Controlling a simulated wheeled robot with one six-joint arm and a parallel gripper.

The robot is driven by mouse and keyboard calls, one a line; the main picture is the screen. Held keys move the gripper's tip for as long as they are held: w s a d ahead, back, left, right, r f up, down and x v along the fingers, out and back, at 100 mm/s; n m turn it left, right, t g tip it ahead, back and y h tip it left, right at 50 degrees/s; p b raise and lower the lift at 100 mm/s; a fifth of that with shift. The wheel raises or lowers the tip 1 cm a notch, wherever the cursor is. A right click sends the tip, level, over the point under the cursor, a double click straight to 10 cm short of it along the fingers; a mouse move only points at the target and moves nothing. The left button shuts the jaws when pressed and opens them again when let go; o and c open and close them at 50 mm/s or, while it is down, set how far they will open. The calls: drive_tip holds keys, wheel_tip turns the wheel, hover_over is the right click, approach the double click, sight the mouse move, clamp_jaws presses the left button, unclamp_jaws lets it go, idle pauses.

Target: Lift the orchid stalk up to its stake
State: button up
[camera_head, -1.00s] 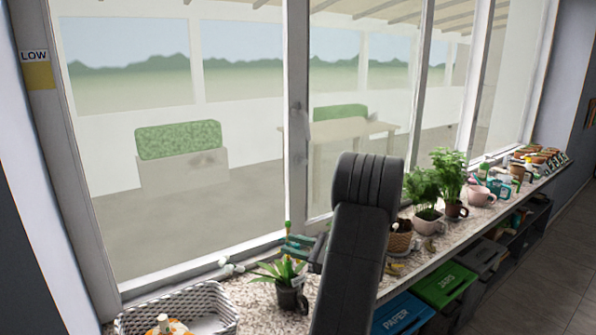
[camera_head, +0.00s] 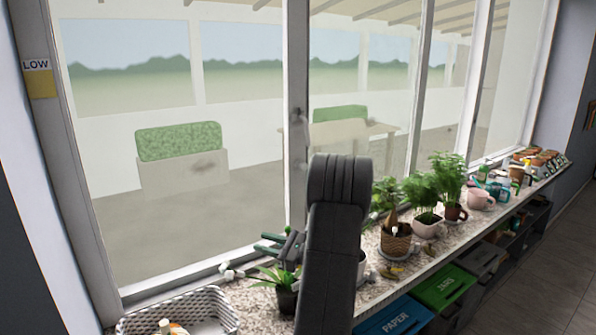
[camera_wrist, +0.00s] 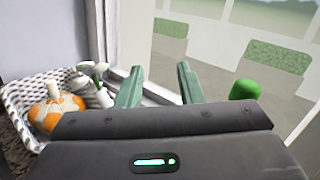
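The orchid's dark pot (camera_head: 287,300) stands on the sill, with green leaves (camera_head: 268,278) over its rim and part hidden behind my arm. White blooms (camera_head: 228,269) hang low to the left of the pot; they also show left of my fingers in the wrist view (camera_wrist: 93,74). The stalk itself is hard to make out. A rounded green tip (camera_wrist: 244,90), probably the top of the stake, is right of my fingers in the wrist view. My gripper (camera_head: 268,243), above and behind the pot, is open with its green fingers (camera_wrist: 160,84) apart and nothing seen between them.
A white woven basket (camera_head: 180,303) holding an orange and white object (camera_wrist: 56,110) stands at the left. The window (camera_head: 170,260) is close behind. Potted plants, a wicker pot (camera_head: 396,242) and a pink cup (camera_head: 480,199) line the sill to the right.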

drive_tip(key=s+a+n, duration=0.1)
drive_tip(key=s+a+f+n+h, duration=0.2)
drive_tip(key=a, duration=0.1)
drive_tip(key=shift+a+f+g+b, duration=0.1)
drive_tip(key=shift+f+g+b, duration=0.05)
drive_tip(key=shift+g+b, duration=0.2)
drive_tip(key=shift+s+a+f+n+h, duration=0.3)
drive_tip(key=shift+s+a+f+n, duration=0.1)
drive_tip(key=shift+s+a+f, duration=0.1)
